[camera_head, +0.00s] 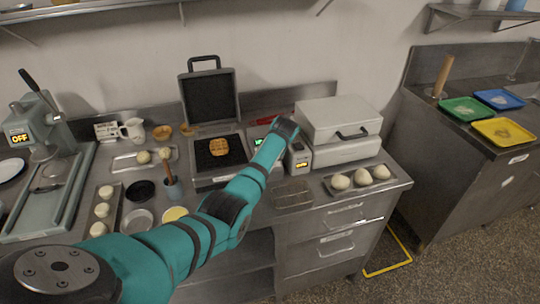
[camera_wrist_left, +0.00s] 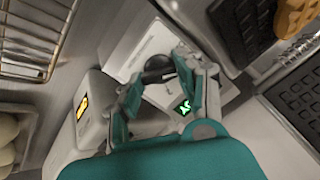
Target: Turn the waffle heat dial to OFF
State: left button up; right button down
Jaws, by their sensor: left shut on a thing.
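The waffle iron (camera_head: 207,98) stands open on the counter with a golden waffle (camera_head: 218,146) on its lower plate. Its light control box (camera_wrist_left: 140,50) carries a dark round dial (camera_wrist_left: 157,66) and a small display (camera_wrist_left: 183,107) lit green. The green glow also shows in the head view beside my arm. My left gripper (camera_head: 284,128) reaches over the box and hides the dial in the head view. In the left wrist view its fingers (camera_wrist_left: 160,74) are shut on the dial from both sides. The dial's pointer mark cannot be read. My right gripper is not in view.
A grey-white closed press (camera_head: 335,120) and its unit with an orange display (camera_head: 303,164) stand just right of my gripper. A wire basket (camera_head: 293,195) and a tray with dough balls (camera_head: 363,177) lie in front. Cups and bowls crowd the left.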

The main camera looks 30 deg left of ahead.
pick_arm(q)
jog(key=n, duration=0.4)
jog(key=shift+f, duration=0.1)
jog(key=shift+n, duration=1.3)
jog(key=shift+h, duration=0.3)
jog(key=o, duration=1.2)
jog(key=shift+a, duration=0.1)
jog(key=shift+c, duration=0.2)
jog(key=v, duration=1.2)
jog(key=shift+s, duration=0.2)
